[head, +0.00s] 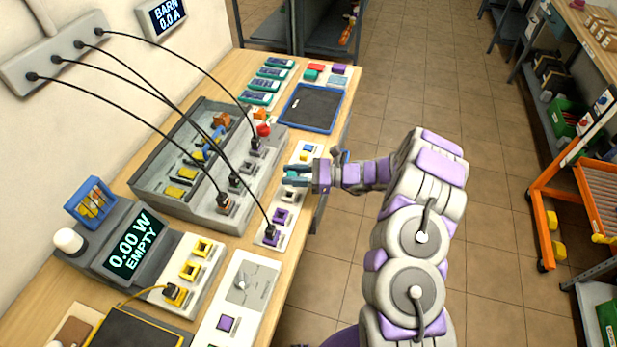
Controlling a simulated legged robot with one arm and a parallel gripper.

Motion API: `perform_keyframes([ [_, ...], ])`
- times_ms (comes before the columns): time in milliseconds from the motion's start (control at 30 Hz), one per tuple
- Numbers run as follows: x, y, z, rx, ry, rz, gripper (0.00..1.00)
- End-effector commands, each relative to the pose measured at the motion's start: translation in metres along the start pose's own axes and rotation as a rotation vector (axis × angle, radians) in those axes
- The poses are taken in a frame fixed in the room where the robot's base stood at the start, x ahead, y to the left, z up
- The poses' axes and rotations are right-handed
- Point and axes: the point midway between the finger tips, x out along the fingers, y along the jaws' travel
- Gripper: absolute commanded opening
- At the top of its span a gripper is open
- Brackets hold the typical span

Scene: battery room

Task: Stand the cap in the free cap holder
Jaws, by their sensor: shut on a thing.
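My gripper (287,175) reaches left from the arm, over a narrow white strip (262,238) along the bench's front edge. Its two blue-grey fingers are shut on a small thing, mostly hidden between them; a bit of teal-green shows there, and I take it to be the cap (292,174). The strip carries a blue and yellow piece (304,155) at its far end, a grey piece (289,196) just nearer than the gripper, and a purple piece (280,215). I cannot tell which place is the free cap holder, or whether the cap touches the strip.
A grey tray of parts (165,205) and a blue-rimmed dark mat (325,108) lie on the bench. Black cables hang from a wall socket box (60,60) to plugs near the strip. A display (135,245) reads EMPTY. An orange cart (545,200) stands right; the floor between is clear.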

Motion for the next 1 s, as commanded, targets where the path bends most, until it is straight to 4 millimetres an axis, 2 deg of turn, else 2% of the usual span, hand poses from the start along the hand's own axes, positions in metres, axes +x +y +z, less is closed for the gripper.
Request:
perform_keyframes([
  [167,0.013,0.003,-0.004,0.002,0.005,0.025,0.07],
  [700,0.01,0.002,-0.049,0.002,0.003,0.02,0.07],
  [1000,0.011,0.003,-0.058,0.0,0.004,0.021,0.07],
])
